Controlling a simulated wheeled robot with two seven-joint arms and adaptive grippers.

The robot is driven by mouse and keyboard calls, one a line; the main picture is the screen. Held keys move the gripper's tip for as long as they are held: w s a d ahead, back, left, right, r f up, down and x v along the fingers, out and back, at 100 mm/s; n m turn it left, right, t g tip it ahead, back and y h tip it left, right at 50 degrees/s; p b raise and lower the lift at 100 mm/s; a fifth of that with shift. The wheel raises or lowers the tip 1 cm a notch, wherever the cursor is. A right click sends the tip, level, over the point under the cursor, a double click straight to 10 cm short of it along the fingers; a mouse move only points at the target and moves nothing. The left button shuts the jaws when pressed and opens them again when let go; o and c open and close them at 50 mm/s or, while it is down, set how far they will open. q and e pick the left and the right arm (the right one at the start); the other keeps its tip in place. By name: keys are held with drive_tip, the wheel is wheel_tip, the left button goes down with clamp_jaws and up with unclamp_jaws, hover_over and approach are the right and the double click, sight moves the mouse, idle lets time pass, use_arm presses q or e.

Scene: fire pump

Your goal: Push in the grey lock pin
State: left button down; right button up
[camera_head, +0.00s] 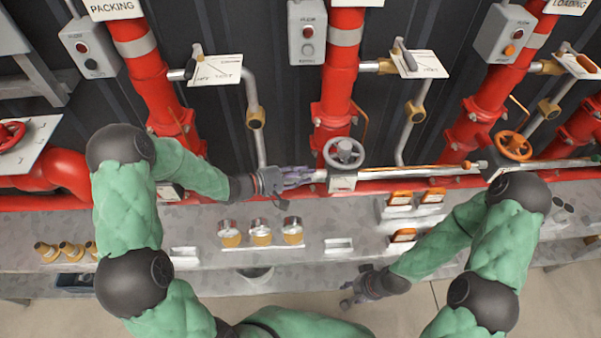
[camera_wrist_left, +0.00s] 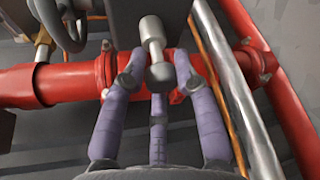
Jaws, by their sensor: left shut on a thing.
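The grey lock pin (camera_wrist_left: 153,42) stands out from a dark block in the left wrist view, with a rounded knob at its near end. My left gripper (camera_wrist_left: 159,72) has its purple fingers around that knob, one on each side and one below; it is shut on the pin. In the head view the left gripper (camera_head: 298,178) is just left of the white valve block (camera_head: 342,182) under a grey handwheel (camera_head: 344,153); its fingers largely hide the pin there. My right gripper (camera_head: 350,296) is low, in front of the bench, with its fingers spread apart and empty.
Red vertical pipes (camera_head: 340,90) and a red horizontal pipe (camera_head: 400,185) lie around the left gripper. A grey bench (camera_head: 360,245) below holds several brass-coloured fittings (camera_head: 261,232) and orange-and-white boxes (camera_head: 403,235). An orange handwheel (camera_head: 514,146) is at the right.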

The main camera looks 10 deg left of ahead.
use_arm(q)
drive_tip(key=c, duration=1.2)
unclamp_jaws()
drive_tip(key=shift+s+d+f, duration=0.1)
drive_tip(key=shift+f, duration=0.15)
drive_tip(key=shift+c, duration=0.2)
drive_tip(key=shift+o, duration=1.3)
drive_tip(key=shift+w+d, duration=0.1)
drive_tip(key=shift+w, duration=0.1)
drive_tip(key=shift+s+r, duration=0.1)
drive_tip(key=shift+s+a, duration=0.1)
drive_tip(key=shift+a, duration=0.25)
drive_tip(key=v, duration=1.1)
drive_tip(key=shift+s, duration=0.15)
drive_tip(key=shift+a+r, duration=0.1)
